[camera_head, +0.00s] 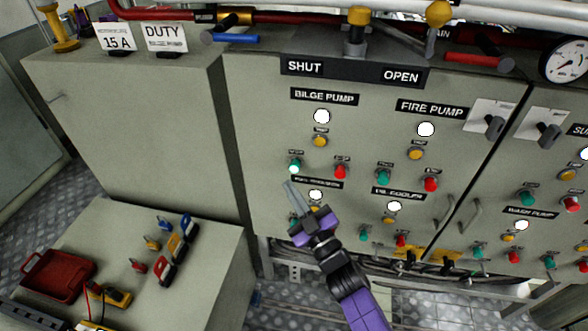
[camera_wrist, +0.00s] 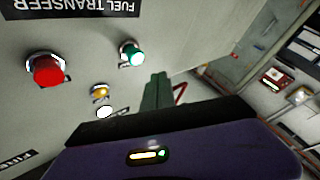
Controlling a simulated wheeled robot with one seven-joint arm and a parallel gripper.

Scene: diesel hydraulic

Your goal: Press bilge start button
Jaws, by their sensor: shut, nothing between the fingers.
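The BILGE PUMP label (camera_head: 323,97) is on the grey panel, above a white lamp (camera_head: 321,116), a yellow lamp (camera_head: 320,141), a green start button (camera_head: 295,167) and a red button (camera_head: 340,170). The green button has a bright pale centre and also shows in the wrist view (camera_wrist: 132,55). My purple gripper (camera_head: 288,185) is shut and empty, its tips just below and left of the green button in the head view. In the wrist view its fingers (camera_wrist: 157,80) are beside the green button; contact cannot be told.
FUEL TRANSFER label (camera_wrist: 75,5) and its white lamp (camera_head: 316,195) lie below, partly behind my gripper. The FIRE PUMP controls (camera_head: 431,107) are to the right. A low cabinet with a red tray (camera_head: 58,275) and tools stands at lower left. Pipes and valves run along the top.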

